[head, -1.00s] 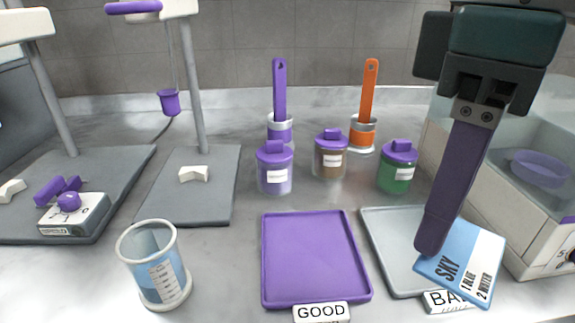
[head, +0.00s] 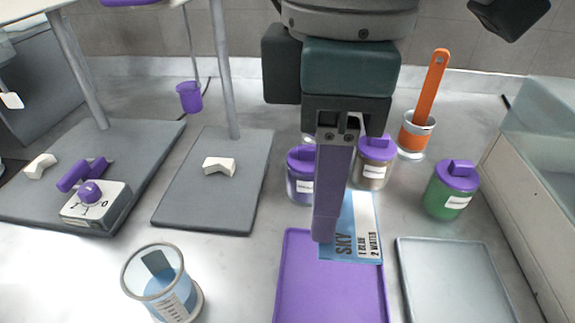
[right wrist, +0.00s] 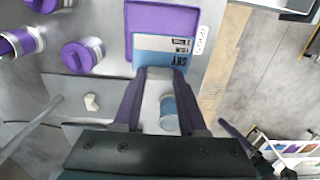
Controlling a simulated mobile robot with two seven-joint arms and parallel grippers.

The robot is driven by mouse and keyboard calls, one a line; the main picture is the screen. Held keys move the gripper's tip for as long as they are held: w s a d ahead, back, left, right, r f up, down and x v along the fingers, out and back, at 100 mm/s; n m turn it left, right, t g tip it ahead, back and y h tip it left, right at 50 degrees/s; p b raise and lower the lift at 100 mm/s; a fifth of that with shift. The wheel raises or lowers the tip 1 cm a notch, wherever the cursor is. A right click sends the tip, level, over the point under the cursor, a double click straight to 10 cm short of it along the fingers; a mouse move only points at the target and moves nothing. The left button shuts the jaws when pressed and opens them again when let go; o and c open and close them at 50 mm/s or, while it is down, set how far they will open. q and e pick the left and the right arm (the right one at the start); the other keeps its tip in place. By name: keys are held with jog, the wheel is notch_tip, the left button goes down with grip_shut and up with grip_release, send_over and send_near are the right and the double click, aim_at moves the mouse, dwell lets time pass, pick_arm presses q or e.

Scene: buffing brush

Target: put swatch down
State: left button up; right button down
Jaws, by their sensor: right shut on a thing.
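My right gripper (head: 325,235) is shut on a blue and white swatch card (head: 368,228) marked SKY, 1 BLUE, 2 WATER. The swatch is over the far part of the purple tray (head: 300,280); I cannot tell whether it touches the tray. The right wrist view shows the swatch (right wrist: 165,47) at the fingertips, overlapping the purple tray (right wrist: 140,15) with its GOOD label (right wrist: 202,40). The grey tray (head: 455,275) to the right is empty. A dark part with a purple finger (right wrist: 235,130) at the lower right of the wrist view looks like my left gripper; its jaws are unclear.
Purple-lidded jars (head: 374,160) stand just behind the swatch, partly hidden by my gripper. A green jar (head: 452,190) and an orange-handled brush in a holder (head: 417,135) are at right. A beaker of blue liquid (head: 160,285) stands front left. A glass-walled box (head: 540,180) bounds the right.

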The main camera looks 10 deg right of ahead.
aim_at(312, 284)
notch_tip(312, 284, down, 12)
jog(key=shift+f+b, duration=0.2)
jog(key=shift+b, duration=0.65)
jog(key=shift+f, duration=0.15)
jog(key=shift+c, duration=2.3)
grip_release()
